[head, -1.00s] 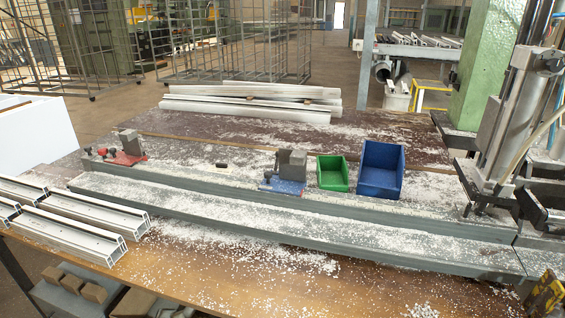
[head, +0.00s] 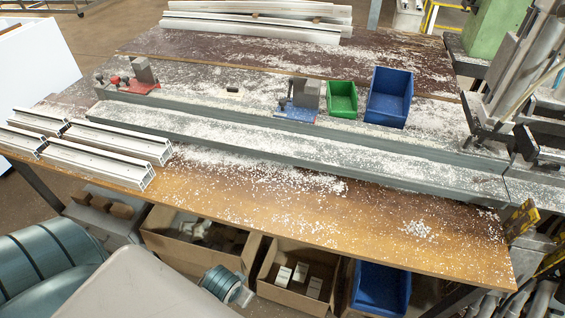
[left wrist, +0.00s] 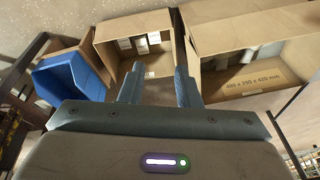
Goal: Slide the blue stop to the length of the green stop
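A stop with a blue base (head: 296,112) and a grey metal block stands on the bench's rear rail, left of the green bin. A stop with a red base (head: 135,83), red knobs and a grey block stands further left on the same rail. I see no green stop. My left gripper (left wrist: 159,70) shows in the left wrist view with its fingers apart and nothing between them. It faces the boxes below the bench, away from the stops. My right gripper is not in view.
A green bin (head: 342,101) and a blue bin (head: 389,97) stand right of the blue-based stop. White profiles (head: 110,162) lie at the front left. A clamp machine (head: 508,95) stands at the right. Cardboard boxes (head: 299,275) and another blue bin (head: 381,289) are below the bench.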

